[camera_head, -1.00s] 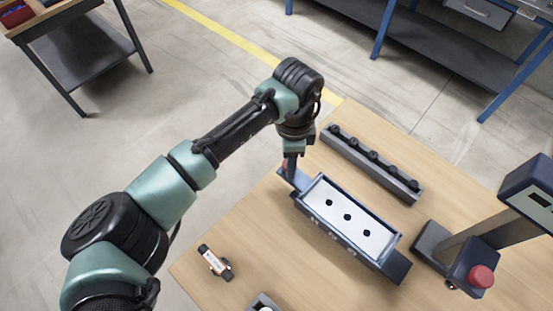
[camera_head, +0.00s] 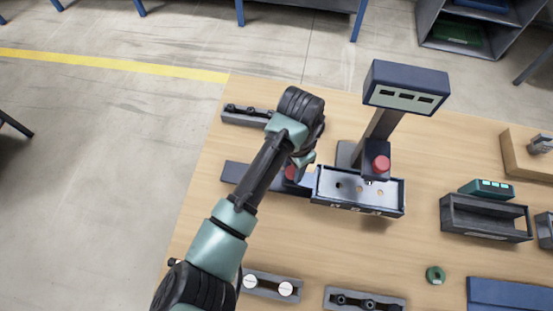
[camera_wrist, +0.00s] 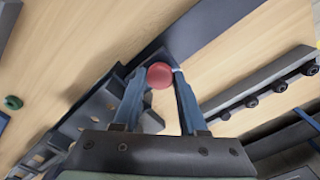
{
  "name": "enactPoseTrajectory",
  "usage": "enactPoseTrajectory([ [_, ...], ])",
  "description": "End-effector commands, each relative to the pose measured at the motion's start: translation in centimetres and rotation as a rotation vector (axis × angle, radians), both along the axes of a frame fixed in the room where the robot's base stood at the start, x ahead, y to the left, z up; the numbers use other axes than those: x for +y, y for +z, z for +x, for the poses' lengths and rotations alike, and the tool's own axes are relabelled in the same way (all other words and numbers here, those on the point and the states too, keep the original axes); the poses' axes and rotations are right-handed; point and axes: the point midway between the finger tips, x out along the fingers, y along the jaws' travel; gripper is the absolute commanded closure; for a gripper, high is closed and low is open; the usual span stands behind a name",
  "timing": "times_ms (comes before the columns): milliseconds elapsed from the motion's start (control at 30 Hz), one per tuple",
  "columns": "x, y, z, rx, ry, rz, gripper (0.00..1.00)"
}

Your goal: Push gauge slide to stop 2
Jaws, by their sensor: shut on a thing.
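The gauge slide (camera_head: 330,192) is a dark tray with a pale inside and a row of round spots. It is on a dark rail (camera_head: 236,172), which shows bare to its left. Its right part is beside the gauge's post and base. My gripper (camera_wrist: 160,80) is shut on a round red knob (camera_wrist: 160,75) at the slide's left end; the knob also shows partly in the head view (camera_head: 291,173). My wrist hides part of the left end. I cannot tell which stop the slide is at.
Behind is a block with dark pegs (camera_head: 240,118). Holders stand in front (camera_head: 270,284). A dark crate (camera_head: 480,217) is at right.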

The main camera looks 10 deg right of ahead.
Motion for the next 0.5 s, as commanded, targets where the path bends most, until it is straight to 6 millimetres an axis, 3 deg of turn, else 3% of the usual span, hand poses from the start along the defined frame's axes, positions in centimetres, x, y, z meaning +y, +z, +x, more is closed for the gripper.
enactPoseTrajectory([
  [467,-0.46,-0.08,-0.21,0.002,0.000,0.001,1.00],
  [500,-0.45,-0.08,-0.21,0.002,0.000,0.001,0.53],
])
